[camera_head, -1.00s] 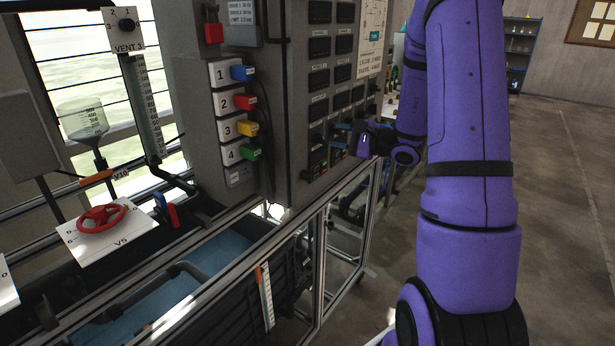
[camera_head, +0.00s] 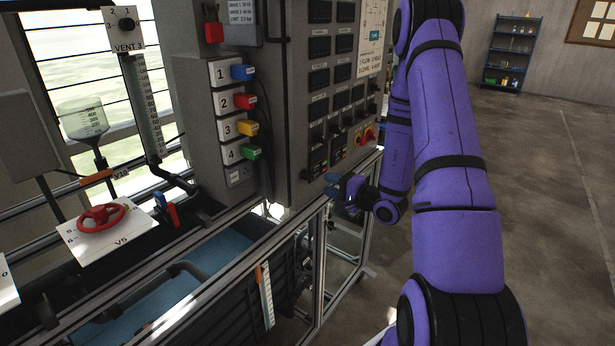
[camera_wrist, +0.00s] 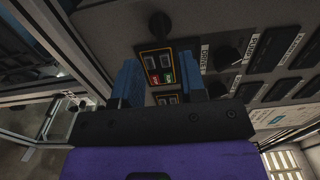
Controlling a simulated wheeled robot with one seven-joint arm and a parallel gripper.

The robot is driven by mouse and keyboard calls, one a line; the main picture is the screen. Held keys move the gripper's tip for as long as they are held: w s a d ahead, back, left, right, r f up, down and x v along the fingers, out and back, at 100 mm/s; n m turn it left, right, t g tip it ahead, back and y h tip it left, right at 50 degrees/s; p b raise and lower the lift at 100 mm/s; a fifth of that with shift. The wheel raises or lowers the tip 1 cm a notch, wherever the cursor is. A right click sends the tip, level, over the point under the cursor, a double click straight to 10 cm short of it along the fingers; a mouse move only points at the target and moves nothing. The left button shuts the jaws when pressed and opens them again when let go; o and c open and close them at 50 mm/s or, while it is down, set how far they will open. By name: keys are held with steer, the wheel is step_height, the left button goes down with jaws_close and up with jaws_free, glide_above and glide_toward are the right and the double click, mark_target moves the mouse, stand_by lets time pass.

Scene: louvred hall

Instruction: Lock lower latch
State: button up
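My gripper (camera_head: 334,179) is beside the lower edge of the grey cabinet (camera_head: 297,150) in the head view. In the wrist view my gripper (camera_wrist: 158,78) has two blue fingers wide apart with nothing seen between them but the panel behind. A small round dark knob (camera_wrist: 160,25) sits on the panel beyond the fingertips, near the cabinet edge. It may be the lower latch, but I cannot tell for sure. The knob is apart from the fingers, and its locked or unlocked state does not show. My arm hides part of the cabinet's far side in the head view.
Orange-framed modules (camera_wrist: 158,66) with red and green buttons lie between the fingers. A black rotary knob (camera_wrist: 226,57) is to their right. A red-and-yellow switch (camera_head: 367,134) is above my gripper. A metal frame (camera_head: 322,240) stands below the cabinet. The floor at right is open.

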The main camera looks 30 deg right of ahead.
mark_target(310, 177)
steer(key=shift+x, duration=3.55)
jaws_close()
steer(key=shift+f, duration=0.1)
